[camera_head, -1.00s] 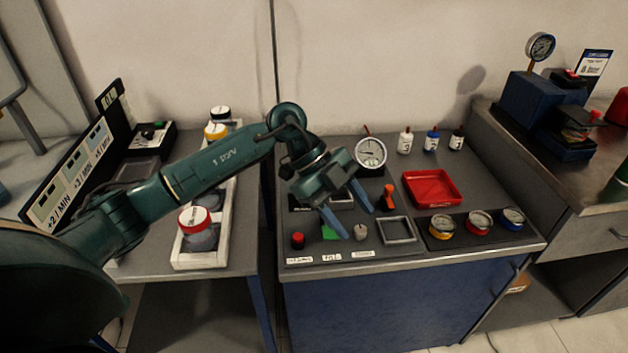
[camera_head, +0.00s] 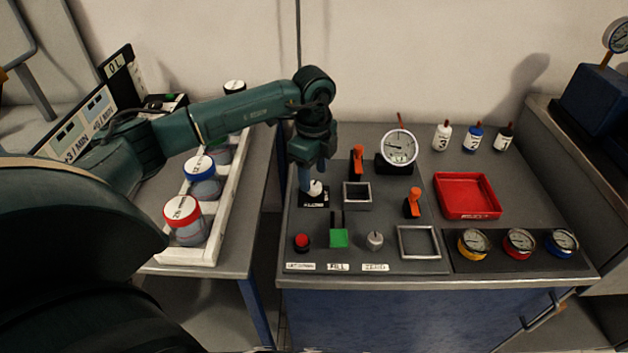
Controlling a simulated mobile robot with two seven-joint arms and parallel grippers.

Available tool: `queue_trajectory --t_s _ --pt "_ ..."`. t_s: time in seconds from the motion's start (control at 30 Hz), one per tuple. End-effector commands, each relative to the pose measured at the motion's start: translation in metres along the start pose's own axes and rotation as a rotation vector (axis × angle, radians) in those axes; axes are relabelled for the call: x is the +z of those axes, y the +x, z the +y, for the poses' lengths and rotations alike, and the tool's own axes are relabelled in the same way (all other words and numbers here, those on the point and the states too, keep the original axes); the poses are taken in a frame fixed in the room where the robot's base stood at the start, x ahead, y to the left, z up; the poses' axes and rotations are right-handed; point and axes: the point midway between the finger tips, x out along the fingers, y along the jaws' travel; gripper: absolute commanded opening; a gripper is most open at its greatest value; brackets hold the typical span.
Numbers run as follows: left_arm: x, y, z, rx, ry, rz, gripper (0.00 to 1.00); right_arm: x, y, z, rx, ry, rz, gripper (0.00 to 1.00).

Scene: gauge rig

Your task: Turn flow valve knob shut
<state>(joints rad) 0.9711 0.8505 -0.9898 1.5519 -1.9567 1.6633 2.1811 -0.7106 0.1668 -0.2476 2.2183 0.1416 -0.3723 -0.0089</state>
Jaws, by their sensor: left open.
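A white knob (camera_head: 315,188) sits on a small black plate (camera_head: 314,203) at the back left of the panel; its label is too small to read. A second, grey knob (camera_head: 375,239) stands at the panel front by another label. My right gripper is not in view.
Near the white knob are a square frame (camera_head: 357,195), orange-handled levers (camera_head: 412,203) and a dial gauge (camera_head: 398,148). A red tray (camera_head: 467,195) and small gauges (camera_head: 519,242) lie right.

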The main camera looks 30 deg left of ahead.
Motion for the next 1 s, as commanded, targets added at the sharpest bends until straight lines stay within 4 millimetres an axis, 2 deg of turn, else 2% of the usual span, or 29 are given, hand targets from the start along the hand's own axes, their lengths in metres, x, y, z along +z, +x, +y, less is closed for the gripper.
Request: queue_trajectory --t_s 0.03,0.2,0.57,1.0 --pt "0.000 0.009 0.001 0.004 0.000 0.000 0.52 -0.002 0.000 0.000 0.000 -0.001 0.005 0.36" --pt "-0.001 0.026 0.000 0.001 0.001 0.000 0.52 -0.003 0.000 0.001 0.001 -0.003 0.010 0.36" --pt "-0.001 0.031 0.000 0.000 0.002 0.001 0.52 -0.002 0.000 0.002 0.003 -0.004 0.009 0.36" --pt "-0.001 0.030 0.000 -0.001 0.002 0.001 0.17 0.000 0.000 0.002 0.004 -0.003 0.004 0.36"
